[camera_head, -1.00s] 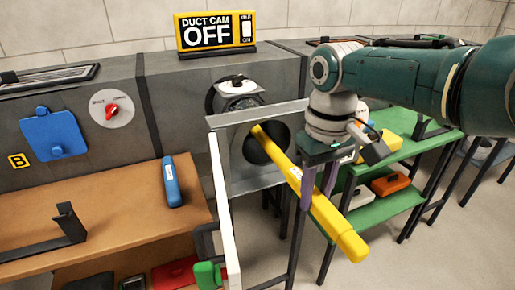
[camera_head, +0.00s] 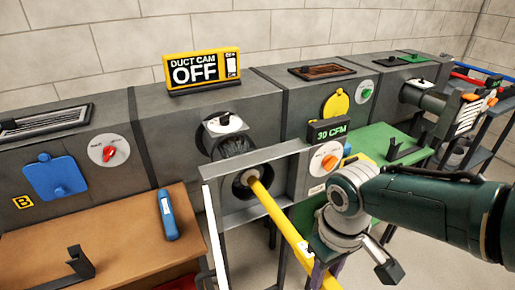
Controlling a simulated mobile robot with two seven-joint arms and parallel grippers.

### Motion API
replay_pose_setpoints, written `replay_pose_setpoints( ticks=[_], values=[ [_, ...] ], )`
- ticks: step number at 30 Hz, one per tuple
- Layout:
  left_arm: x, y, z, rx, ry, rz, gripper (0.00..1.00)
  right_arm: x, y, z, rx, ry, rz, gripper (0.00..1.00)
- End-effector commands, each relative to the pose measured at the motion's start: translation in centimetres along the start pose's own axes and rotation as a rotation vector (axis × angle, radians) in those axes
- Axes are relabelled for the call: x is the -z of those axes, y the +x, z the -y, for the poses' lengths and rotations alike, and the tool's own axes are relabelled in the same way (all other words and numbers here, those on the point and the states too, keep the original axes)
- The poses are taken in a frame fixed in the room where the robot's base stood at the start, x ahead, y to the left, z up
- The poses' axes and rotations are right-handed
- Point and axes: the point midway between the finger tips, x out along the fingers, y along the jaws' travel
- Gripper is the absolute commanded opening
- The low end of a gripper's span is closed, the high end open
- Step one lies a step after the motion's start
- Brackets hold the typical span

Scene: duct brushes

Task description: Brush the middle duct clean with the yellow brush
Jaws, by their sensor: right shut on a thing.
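The yellow brush (camera_head: 283,222) slants from the lower right up to the round opening (camera_head: 241,188) in a grey frame. Its front end goes into that opening, with a pale collar at the rim. Dark grey bristles (camera_head: 235,147) show behind the frame, at the mouth of the middle duct (camera_head: 175,128); how deep they sit is unclear. My right gripper (camera_head: 322,272) is shut on the brush handle near the bottom edge, fingers partly cut off by the picture. My left gripper is not in view. The duct cam sign (camera_head: 203,70) reads OFF.
An orange dial (camera_head: 325,158) and a 30 CFM display (camera_head: 328,131) are right of the frame. A brown table (camera_head: 110,235) with a blue tool (camera_head: 168,215) stands left, beside a white upright panel (camera_head: 215,240). A green table (camera_head: 385,145) lies behind my right arm.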

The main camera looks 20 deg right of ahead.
Motion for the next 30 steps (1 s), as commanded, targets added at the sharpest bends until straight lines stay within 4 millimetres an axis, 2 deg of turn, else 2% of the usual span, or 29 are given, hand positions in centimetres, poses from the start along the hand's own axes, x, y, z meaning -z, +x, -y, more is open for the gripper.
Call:
replay_pose_setpoints(
  ticks=[1,10,30],
  values=[
    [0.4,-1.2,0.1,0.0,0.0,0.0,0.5,-0.8,-0.6,0.0,0.0,0.0,0.003,0.0],
    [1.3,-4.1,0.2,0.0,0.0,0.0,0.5,-4.8,-0.5,0.0,0.0,0.001,0.003,0.0],
    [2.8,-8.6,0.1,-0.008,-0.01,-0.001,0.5,-13.7,-0.3,0.0,0.0,0.0,0.003,0.0]
  ],
)
